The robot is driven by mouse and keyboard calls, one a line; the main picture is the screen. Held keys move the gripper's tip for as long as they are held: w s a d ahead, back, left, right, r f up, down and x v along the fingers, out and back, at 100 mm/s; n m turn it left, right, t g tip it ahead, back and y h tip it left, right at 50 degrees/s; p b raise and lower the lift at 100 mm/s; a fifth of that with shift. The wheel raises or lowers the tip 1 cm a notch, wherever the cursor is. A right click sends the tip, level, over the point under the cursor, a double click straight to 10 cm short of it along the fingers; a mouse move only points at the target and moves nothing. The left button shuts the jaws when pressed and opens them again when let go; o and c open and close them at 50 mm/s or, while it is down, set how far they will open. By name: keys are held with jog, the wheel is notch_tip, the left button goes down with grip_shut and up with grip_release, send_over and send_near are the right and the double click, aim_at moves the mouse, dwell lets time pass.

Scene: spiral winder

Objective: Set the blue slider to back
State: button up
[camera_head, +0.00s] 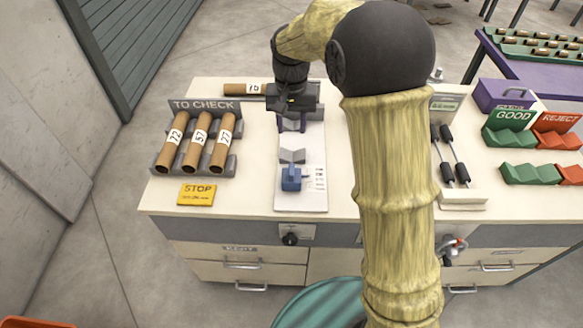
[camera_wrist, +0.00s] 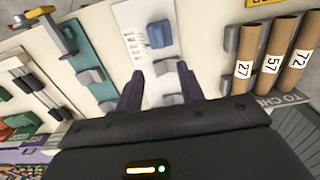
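The blue slider (camera_head: 291,178) is a small blue block near the front end of a white board (camera_head: 301,204) with printed scale marks on its right. In the wrist view the slider (camera_wrist: 160,35) is near the top, beyond the fingertips. My gripper (camera_head: 291,127) is over the back part of the board, behind the slider and apart from it. In the wrist view its two dark fingers (camera_wrist: 160,70) are spread, with grey V-shaped supports (camera_wrist: 167,67) of the board showing between them. My gripper holds nothing that I can see.
Left of the board, a TO CHECK rack (camera_head: 161,160) holds three numbered brown tubes, with a yellow STOP card (camera_head: 197,194) in front. Another tube (camera_head: 241,89) lies behind. My arm hides the table right of the board; GOOD (camera_head: 512,137) and REJECT (camera_head: 557,139) trays stand farther right.

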aim_at(291, 169)
notch_tip(291, 169, down, 18)
jog(key=shift+r+p, duration=0.25)
jog(key=shift+p, duration=0.75)
jog(key=shift+c, duration=0.2)
grip_shut()
